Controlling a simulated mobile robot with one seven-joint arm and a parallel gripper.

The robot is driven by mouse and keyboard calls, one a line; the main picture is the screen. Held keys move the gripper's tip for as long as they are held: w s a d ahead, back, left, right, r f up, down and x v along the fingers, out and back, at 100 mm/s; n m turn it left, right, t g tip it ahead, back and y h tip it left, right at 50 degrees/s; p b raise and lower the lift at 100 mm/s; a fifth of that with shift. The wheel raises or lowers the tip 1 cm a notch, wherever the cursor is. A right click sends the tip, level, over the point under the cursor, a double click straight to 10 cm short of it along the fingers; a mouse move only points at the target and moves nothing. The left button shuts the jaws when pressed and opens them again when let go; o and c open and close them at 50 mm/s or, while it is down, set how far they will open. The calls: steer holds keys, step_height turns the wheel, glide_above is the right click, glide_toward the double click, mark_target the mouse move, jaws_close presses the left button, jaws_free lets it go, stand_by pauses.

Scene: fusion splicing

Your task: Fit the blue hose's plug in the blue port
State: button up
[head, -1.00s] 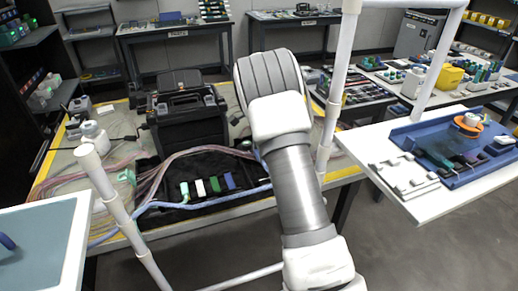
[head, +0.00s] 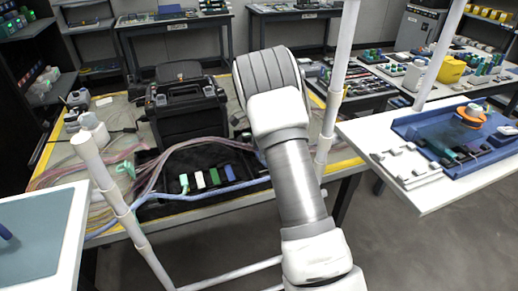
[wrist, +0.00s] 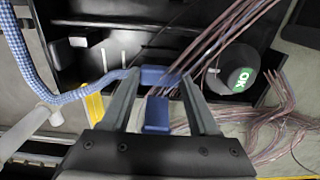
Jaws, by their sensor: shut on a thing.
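The blue hose (head: 200,191) is pale and braided and runs along the front of the workbench. In the wrist view the hose (wrist: 86,92) comes in from the left to a dark blue plug (wrist: 160,75). The plug sits between the tips of my gripper (wrist: 155,82), which is shut on it. A second dark blue block (wrist: 157,114) shows between the fingers, lower in the picture; I cannot tell whether it is the port. In the head view my arm hides the gripper. A blue block (head: 229,173) stands at the right end of a row on the black mat.
Green (head: 184,183) and white (head: 200,179) blocks share the row. Thin pinkish cables (wrist: 222,36) cross beside the plug, close to the right finger. A dark round piece marked OK (wrist: 238,78) lies right of it. A black case (head: 186,115) stands behind the mat.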

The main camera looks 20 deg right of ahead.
steer(key=shift+s+f, duration=0.2)
steer(key=shift+f, duration=0.75)
stand_by(0.4)
steer(key=o, duration=1.4)
steer(key=shift+r, duration=0.1)
step_height(320, 180, up, 18)
steer(key=r+p, duration=0.1)
steer(key=p, duration=0.2)
steer(key=s+a+r+n+t+p, duration=0.1)
steer(key=s+a+r+n+p, duration=0.15)
steer(key=s+r, duration=0.45)
steer(key=s+a+r+n+t+p, duration=0.1)
steer(key=s+a+r+n+t, duration=0.15)
steer(key=s+r+n, duration=0.5)
steer(key=s+a+n+p, duration=0.1)
steer(key=s+a+n, duration=0.1)
steer(key=s, duration=0.5)
steer(key=s+a+n+t+p, duration=0.1)
steer(key=s+n, duration=0.2)
steer(key=s, duration=0.3)
steer(key=s+a+r+n+t+p, duration=0.1)
steer(key=s+a+n+p, duration=0.1)
steer(key=s, duration=0.5)
steer(key=shift+s+a+n, duration=0.35)
steer(key=shift+n, duration=0.15)
